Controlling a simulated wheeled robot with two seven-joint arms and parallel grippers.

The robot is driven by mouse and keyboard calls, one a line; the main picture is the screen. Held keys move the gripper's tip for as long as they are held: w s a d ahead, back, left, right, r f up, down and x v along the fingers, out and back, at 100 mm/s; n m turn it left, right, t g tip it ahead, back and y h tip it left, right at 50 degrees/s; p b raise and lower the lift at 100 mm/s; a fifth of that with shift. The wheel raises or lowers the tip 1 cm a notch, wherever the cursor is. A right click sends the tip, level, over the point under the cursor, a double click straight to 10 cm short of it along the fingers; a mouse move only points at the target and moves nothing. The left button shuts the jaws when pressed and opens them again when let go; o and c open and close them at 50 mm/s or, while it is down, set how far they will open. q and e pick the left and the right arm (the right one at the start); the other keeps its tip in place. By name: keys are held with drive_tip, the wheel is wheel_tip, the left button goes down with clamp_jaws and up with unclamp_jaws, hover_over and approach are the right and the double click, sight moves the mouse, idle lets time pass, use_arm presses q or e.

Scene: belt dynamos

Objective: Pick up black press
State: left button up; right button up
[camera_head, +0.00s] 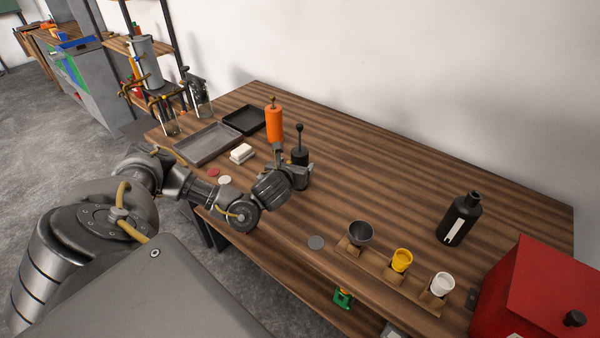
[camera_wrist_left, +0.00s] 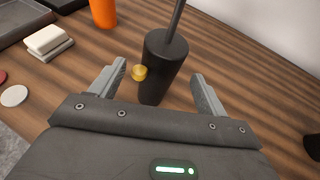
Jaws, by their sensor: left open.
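The black press (camera_head: 300,158) is a dark upright cylinder with a thin rod and round knob on top. It stands on the wooden table just beyond my left gripper (camera_head: 289,166). In the left wrist view the press (camera_wrist_left: 166,58) shows between the two grey fingers of the open left gripper (camera_wrist_left: 158,76), with a gap on each side. A small yellow knob (camera_wrist_left: 139,72) shows on the near side of the press. Part of the press is hidden behind the gripper in the head view. My right gripper is not in view.
An orange cylinder (camera_head: 274,124) stands close behind the press. White blocks (camera_head: 241,152) and dark trays (camera_head: 244,119) lie to the left. A cup holder (camera_head: 379,268), black bottle (camera_head: 459,219) and red box (camera_head: 537,290) are at the right. The table's middle is clear.

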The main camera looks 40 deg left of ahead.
use_arm(q)
drive_tip(key=shift+w, duration=0.2)
drive_tip(key=shift+w+a+f+p, duration=0.1)
drive_tip(key=shift+w+a+p, duration=0.15)
drive_tip(key=shift+w+p, duration=0.15)
drive_tip(key=p+x, duration=0.2)
drive_tip(key=x, duration=0.1)
drive_tip(key=shift+w+f, duration=0.25)
drive_tip(key=shift+w, duration=0.05)
drive_tip(key=shift+w+a+f, duration=0.1)
drive_tip(key=shift+w+f, duration=0.1)
drive_tip(key=c, duration=1.5)
drive_tip(key=shift+r, duration=0.15)
